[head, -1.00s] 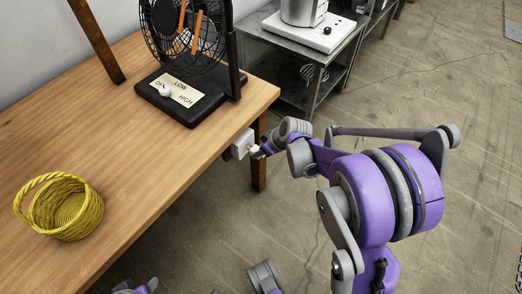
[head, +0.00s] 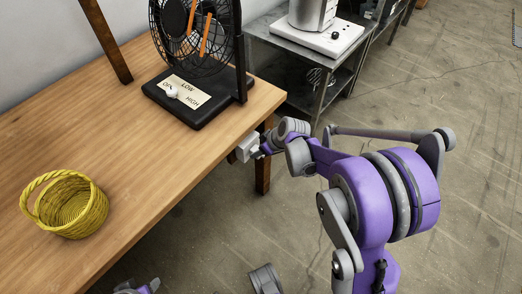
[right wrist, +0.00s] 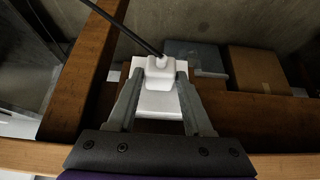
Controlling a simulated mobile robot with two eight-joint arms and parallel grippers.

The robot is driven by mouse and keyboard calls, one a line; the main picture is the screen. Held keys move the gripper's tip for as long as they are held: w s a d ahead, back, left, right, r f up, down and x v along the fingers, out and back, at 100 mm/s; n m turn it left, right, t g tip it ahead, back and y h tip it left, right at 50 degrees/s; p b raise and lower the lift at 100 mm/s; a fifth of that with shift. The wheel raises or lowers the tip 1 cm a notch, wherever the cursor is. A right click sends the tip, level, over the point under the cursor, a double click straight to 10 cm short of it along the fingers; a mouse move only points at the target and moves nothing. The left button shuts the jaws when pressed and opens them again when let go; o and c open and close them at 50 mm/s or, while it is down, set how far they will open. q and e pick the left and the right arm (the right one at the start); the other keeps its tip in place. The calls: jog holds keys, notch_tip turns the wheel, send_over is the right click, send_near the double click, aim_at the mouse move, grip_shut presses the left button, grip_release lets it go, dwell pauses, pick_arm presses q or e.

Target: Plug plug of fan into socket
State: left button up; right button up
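The fan (head: 200,50) stands on the wooden table with its black base and OFF/LOW/HIGH panel. The white socket box (head: 243,147) is at the table's right edge, below the top. My right gripper (head: 260,151) is right beside it. In the right wrist view, the white plug (right wrist: 160,72) with its black cable sits between the two fingers of my right gripper (right wrist: 160,78), which look closed on its sides. The white socket (right wrist: 158,103) lies directly behind the plug; whether the prongs are in is hidden. A small piece of my left arm shows at the bottom edge; its fingers are unclear.
A yellow basket (head: 68,208) stands on the wooden table (head: 140,130). A metal table (head: 285,50) with a white appliance (head: 318,35) is behind. Boxes (right wrist: 256,70) lie beyond the wooden beams in the wrist view. The floor at right is open.

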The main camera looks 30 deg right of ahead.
jog(key=o, duration=0.4)
jog(key=shift+c, duration=0.2)
jog(key=p+v, duration=0.3)
jog(key=v, duration=0.7)
jog(key=shift+s+r, duration=0.15)
jog(key=shift+r, duration=0.2)
jog(key=shift+d, duration=0.1)
